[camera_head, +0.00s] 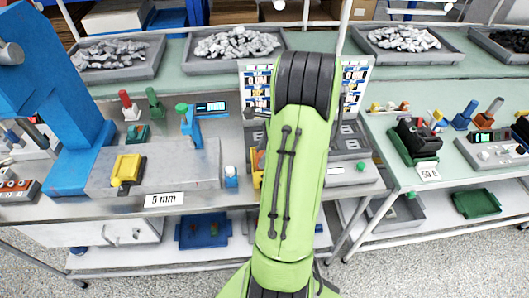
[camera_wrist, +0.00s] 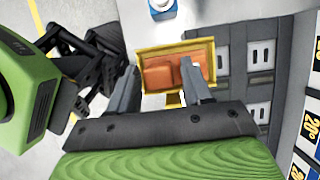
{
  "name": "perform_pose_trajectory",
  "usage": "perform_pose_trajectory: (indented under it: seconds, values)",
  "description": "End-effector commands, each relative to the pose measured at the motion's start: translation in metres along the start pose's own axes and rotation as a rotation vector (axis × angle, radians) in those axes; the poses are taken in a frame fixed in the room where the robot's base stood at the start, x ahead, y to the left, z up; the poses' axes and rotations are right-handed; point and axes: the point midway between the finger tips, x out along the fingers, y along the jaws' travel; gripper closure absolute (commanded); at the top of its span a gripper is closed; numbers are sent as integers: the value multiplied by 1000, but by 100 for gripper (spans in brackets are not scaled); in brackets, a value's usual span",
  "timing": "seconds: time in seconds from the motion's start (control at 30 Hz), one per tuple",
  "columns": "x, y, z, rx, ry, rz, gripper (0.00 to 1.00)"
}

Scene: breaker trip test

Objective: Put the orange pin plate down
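In the wrist view my gripper (camera_wrist: 160,70) points at a yellow tray-like holder (camera_wrist: 147,52) with orange inside it. The orange pin plate (camera_wrist: 160,76) shows as a flat orange piece between my two fingers. My fingers stand apart, with the right fingertip overlapping the orange area. I cannot tell whether they touch the plate, or whether it rests in the holder or hangs above it.
A blue-topped button (camera_head: 231,176) stands left of the holder. Grey compartments (camera_wrist: 262,52) lie right of it in the wrist view. A blue press (camera_head: 65,95) and a yellow block (camera_head: 128,169) stand further left. A white labelled board (camera_head: 358,75) rises behind my arm.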

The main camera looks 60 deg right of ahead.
Motion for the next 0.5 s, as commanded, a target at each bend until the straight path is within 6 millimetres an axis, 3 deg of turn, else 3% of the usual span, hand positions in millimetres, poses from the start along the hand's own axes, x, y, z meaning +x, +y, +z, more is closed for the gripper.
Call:
perform_pose_trajectory:
  seconds: [0.33,0.5]
  values:
    - [-3,0,1,-1,0,-2,43]
    - [-38,-1,2,0,1,-6,43]
